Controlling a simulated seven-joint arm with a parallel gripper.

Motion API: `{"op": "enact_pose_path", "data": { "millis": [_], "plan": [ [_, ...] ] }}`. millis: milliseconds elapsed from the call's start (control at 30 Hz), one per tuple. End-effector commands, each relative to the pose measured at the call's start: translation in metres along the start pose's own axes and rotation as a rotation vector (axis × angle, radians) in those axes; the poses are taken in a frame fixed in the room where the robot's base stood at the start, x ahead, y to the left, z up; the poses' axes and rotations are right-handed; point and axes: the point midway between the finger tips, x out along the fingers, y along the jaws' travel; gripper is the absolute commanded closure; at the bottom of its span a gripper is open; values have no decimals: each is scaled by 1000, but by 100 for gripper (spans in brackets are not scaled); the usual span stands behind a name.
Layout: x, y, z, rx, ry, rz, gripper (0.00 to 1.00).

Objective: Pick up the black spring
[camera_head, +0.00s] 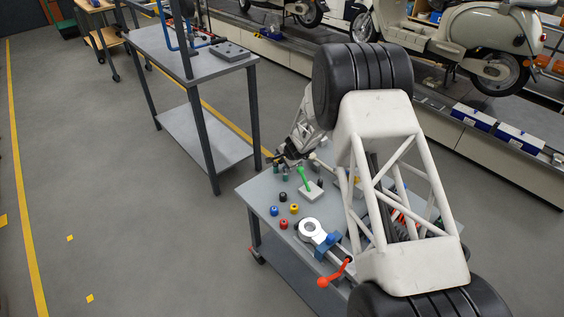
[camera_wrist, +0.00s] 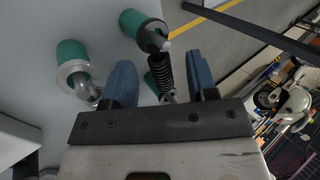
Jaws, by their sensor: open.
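The black spring (camera_wrist: 165,72) is a dark coil with grey ends in the wrist view. In the head view, my gripper (camera_head: 287,156) is low over the far left corner of the grey table (camera_head: 258,192). The spring cannot be made out there.
Green cylinders with metal ends (camera_wrist: 72,58) (camera_wrist: 140,28) stand close to the fingers. The table's edge is close beyond the spring.

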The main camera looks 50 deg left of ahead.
Motion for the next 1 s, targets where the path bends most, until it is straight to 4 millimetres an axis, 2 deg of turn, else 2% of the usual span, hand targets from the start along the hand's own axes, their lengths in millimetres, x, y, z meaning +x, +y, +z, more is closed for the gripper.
{"op": "enact_pose_path", "data": {
  "millis": [467, 800, 1000],
  "plan": [
    [0, 0, 0, 0, 0, 0, 49],
    [0, 0, 0, 0, 0, 0, 100],
    [0, 0, 0, 0, 0, 0, 100]
  ]
}}
